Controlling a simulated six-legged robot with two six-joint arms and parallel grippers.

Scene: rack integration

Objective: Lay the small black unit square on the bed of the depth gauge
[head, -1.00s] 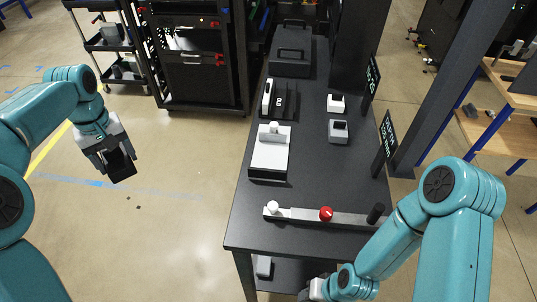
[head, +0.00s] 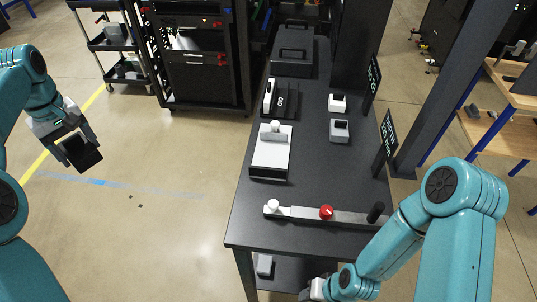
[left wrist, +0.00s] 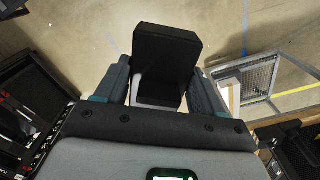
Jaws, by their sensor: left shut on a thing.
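My left gripper (head: 70,138) is shut on the small black unit (head: 84,154) and holds it in the air over the floor, left of the table. In the left wrist view the black unit (left wrist: 165,55) sits tilted between the two fingers. A long grey bar gauge (head: 340,215), with a white knob, a red knob and a black post, lies across the table's near end. It seems to be the depth gauge, near a sign reading DEPTH (head: 386,137). My right gripper (head: 316,291) is low at the bottom edge, partly hidden by its arm; its jaws cannot be made out.
On the dark table (head: 335,180) stand a white-topped plate device (head: 270,156), a black and white device (head: 280,100), two small blocks (head: 338,130) and a black case (head: 292,55). A black rack (head: 195,60) stands behind. The floor between the left gripper and table is clear.

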